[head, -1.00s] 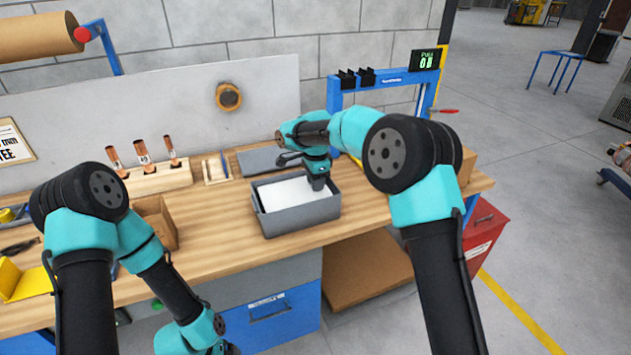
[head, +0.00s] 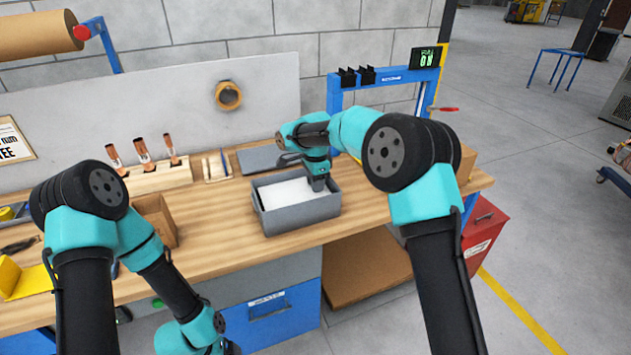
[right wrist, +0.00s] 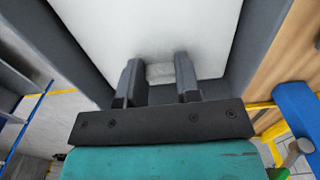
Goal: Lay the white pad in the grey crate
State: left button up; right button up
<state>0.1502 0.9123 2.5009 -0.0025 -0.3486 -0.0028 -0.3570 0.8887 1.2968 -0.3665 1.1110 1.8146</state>
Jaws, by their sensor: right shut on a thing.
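The grey crate (head: 302,217) stands on the wooden bench. The white pad (head: 284,194) lies inside it, between the crate's walls; how far down it rests I cannot tell exactly. My right gripper (head: 318,184) is in the crate at its right end. In the right wrist view the fingers (right wrist: 160,78) are shut on the near edge of the white pad (right wrist: 150,28). The left arm reaches down in front of the bench at the left; its gripper fingers do not show.
A grey lid-like slab (head: 258,159) lies behind the crate. A wooden block with copper tubes (head: 158,178) and a cardboard box (head: 158,218) stand to the left. A blue frame (head: 335,97) rises behind the right arm. Bare bench lies in front of the crate.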

jog(key=o, duration=1)
notch_tip(320, 180, up, 17)
jog(key=shift+r, duration=0.2)
dwell(0.3)
dwell(0.6)
